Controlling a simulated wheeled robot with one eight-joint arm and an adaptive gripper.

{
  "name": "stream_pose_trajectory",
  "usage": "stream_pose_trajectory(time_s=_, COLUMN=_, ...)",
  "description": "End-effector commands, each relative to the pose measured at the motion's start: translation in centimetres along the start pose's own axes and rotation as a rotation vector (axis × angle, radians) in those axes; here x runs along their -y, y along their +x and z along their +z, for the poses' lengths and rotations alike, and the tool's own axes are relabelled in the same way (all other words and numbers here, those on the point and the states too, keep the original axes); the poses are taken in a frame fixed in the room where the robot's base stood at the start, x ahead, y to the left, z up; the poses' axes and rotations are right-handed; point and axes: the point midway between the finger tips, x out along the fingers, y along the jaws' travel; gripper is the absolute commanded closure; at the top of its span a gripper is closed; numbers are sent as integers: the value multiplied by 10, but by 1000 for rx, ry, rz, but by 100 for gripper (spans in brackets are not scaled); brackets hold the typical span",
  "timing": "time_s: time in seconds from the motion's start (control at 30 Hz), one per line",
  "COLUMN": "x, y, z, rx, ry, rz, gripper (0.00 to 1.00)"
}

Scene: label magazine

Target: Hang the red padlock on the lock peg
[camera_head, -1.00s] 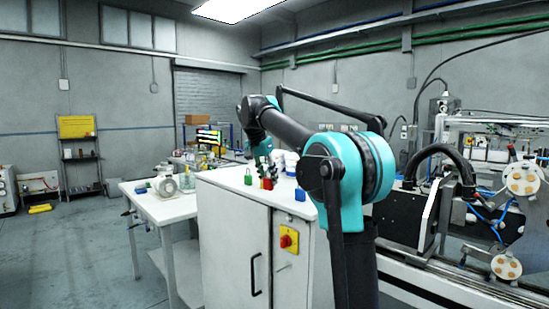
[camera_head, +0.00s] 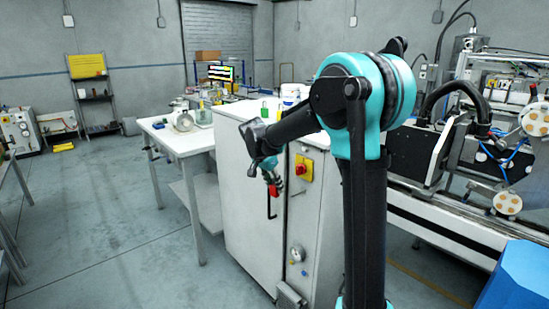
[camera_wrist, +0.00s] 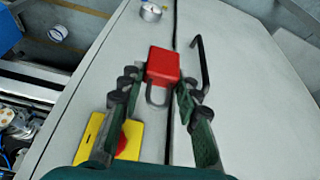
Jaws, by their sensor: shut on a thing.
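The red padlock (camera_wrist: 163,64) is between the fingertips of my gripper (camera_wrist: 157,88) in the wrist view, its dark shackle lying between the fingers. In the head view my gripper (camera_head: 272,182) is shut on the padlock (camera_head: 274,190) and holds it in front of the white cabinet's front (camera_head: 245,205), beside the black door handle (camera_head: 270,209). A thin short rod (camera_head: 298,193) below the yellow and red switch (camera_head: 301,169) may be the lock peg; I cannot tell for sure. No peg is clear in the wrist view.
The bent black handle (camera_wrist: 202,65) stands close to the right finger in the wrist view. The switch (camera_wrist: 112,137) is near the left finger. A round gauge (camera_head: 297,254) is low on the cabinet. A green padlock (camera_head: 265,113) sits on top. Open floor lies left.

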Motion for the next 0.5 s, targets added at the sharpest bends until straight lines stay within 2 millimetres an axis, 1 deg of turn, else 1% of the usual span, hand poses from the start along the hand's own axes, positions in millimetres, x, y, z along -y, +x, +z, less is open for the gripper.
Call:
stream_pose_trajectory(time_s=0.03, x=-7, y=11, z=11, rx=-1, ry=2, rz=2, gripper=100)
stream_pose_trajectory(time_s=0.1, x=-16, y=24, z=23, rx=-2, ry=7, rz=5, gripper=100)
stream_pose_trajectory(time_s=0.2, x=-26, y=36, z=37, rx=-2, ry=13, rz=8, gripper=100)
stream_pose_trajectory(time_s=0.33, x=-34, y=46, z=46, rx=-3, ry=17, rz=10, gripper=100)
stream_pose_trajectory(time_s=0.5, x=-37, y=50, z=47, rx=-3, ry=20, rz=11, gripper=100)
